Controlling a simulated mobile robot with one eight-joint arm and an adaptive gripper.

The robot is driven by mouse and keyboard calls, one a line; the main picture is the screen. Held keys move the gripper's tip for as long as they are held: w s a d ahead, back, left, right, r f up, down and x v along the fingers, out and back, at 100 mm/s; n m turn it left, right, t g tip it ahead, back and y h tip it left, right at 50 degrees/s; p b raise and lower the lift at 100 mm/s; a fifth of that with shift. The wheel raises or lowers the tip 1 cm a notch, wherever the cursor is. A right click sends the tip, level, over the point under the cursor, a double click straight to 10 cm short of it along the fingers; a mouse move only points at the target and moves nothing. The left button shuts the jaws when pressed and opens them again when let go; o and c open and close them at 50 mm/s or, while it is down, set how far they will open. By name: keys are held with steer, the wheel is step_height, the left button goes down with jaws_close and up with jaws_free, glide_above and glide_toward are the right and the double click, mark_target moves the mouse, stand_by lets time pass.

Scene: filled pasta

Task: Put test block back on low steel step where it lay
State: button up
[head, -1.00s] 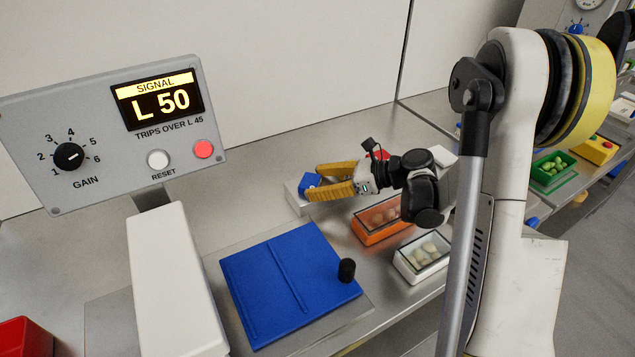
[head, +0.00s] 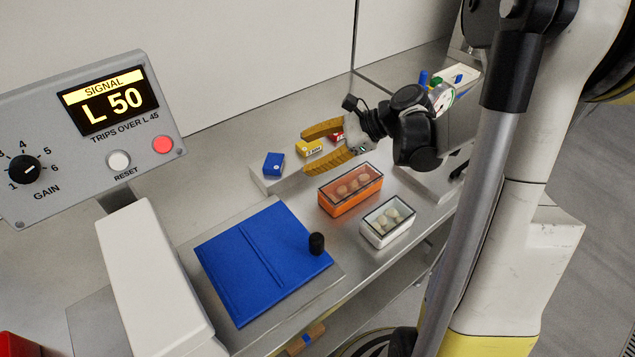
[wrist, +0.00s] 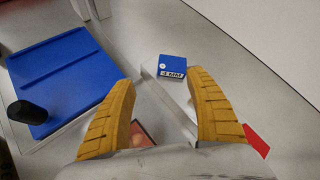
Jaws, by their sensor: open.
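A blue test block (head: 273,164) stands on the left end of the low steel step (head: 264,183). In the wrist view the block (wrist: 173,67) shows a white label reading 4 MM and a white dot. My gripper (head: 306,152) is open and empty, to the right of the blue block. In the wrist view the block is beyond the open fingertips (wrist: 162,80), apart from both. A yellow block (head: 309,147) and a red block (head: 337,137) are farther right, partly hidden by my gripper.
A blue plate (head: 262,262) with a black knob (head: 317,243) lies in front. An orange box (head: 350,190) and a white box (head: 388,222), both lidded, stand to its right. The signal panel (head: 90,130) at left reads L 50.

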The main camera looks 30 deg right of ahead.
steer(key=s+a+r+n+h, duration=0.2)
steer(key=s+n+h, duration=0.2)
steer(key=s+n, duration=0.4)
steer(key=s+a+r+n+h, duration=0.3)
steer(key=s+n+h, duration=0.2)
steer(key=n, duration=0.8)
steer(key=s, duration=0.3)
steer(key=shift+s+a+r+t, duration=0.25)
steer(key=shift+a+t, duration=0.1)
steer(key=shift+t, duration=0.05)
stand_by(0.5)
